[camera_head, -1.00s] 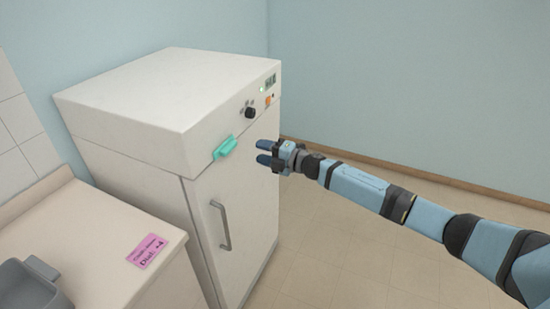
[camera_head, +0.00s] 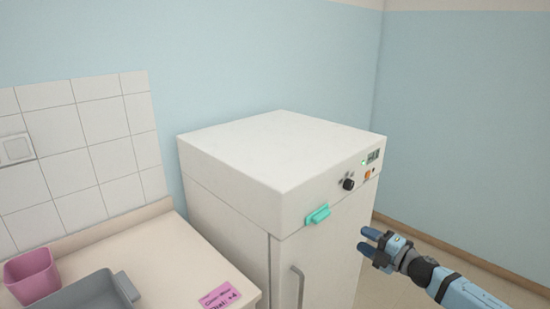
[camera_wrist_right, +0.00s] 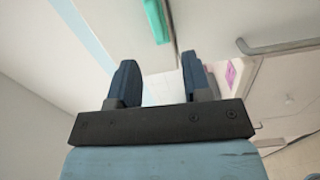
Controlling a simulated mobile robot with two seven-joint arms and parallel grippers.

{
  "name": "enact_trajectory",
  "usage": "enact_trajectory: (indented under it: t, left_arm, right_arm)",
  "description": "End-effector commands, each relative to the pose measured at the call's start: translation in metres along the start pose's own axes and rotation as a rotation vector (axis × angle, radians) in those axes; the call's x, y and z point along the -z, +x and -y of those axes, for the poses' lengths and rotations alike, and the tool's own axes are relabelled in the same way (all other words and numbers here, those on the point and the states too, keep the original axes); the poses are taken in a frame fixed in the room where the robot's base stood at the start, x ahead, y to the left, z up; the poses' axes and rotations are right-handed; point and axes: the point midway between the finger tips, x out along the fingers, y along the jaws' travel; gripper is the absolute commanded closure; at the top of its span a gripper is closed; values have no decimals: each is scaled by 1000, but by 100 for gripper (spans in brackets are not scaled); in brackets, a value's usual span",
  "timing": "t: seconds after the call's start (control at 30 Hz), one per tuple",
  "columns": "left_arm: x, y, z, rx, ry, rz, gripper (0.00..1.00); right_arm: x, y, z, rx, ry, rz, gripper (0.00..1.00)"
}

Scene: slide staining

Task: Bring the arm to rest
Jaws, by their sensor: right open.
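My right gripper (camera_head: 369,241) is in front of the white cabinet's front face, at the lower right of the head view. Its two blue fingers are apart with nothing between them, and they also show in the right wrist view (camera_wrist_right: 157,82). It appears clear of the cabinet (camera_head: 235,196). My left gripper is not in view.
A grey metal door handle (camera_head: 297,288) is on the cabinet's lower door. A counter (camera_head: 165,255) at the left holds a grey tray (camera_head: 88,292), a pink container (camera_head: 33,276) and a pink label (camera_head: 219,298). Open floor lies right of the cabinet.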

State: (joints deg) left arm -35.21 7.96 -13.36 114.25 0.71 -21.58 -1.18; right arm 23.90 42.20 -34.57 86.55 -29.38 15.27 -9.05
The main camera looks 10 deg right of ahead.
Motion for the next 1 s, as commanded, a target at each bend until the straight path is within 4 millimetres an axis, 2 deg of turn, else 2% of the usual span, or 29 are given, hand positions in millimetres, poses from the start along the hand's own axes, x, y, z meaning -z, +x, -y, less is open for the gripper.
enact_trajectory:
  t: [0.03,0.17,0.27,0.37,0.5,0.7,0.8,0.9,1.0]
  left_arm:
    - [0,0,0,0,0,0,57]
    - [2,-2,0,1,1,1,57]
    - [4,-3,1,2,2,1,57]
    - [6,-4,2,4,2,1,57]
    - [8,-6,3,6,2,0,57]
    - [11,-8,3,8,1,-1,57]
    - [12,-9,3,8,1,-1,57]
    - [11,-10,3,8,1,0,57]
    - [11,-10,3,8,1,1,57]
  right_arm:
    - [18,-2,18,1,61,6,55]
    - [70,-13,66,-3,291,64,55]
    - [114,-32,103,3,503,138,55]
    - [154,-57,136,17,711,225,55]
    - [206,-100,175,49,995,369,55]
    - [269,-170,213,102,1342,588,55]
    - [289,-196,223,122,1455,672,55]
    - [302,-213,228,135,1522,723,55]
    - [307,-220,230,139,1551,746,55]
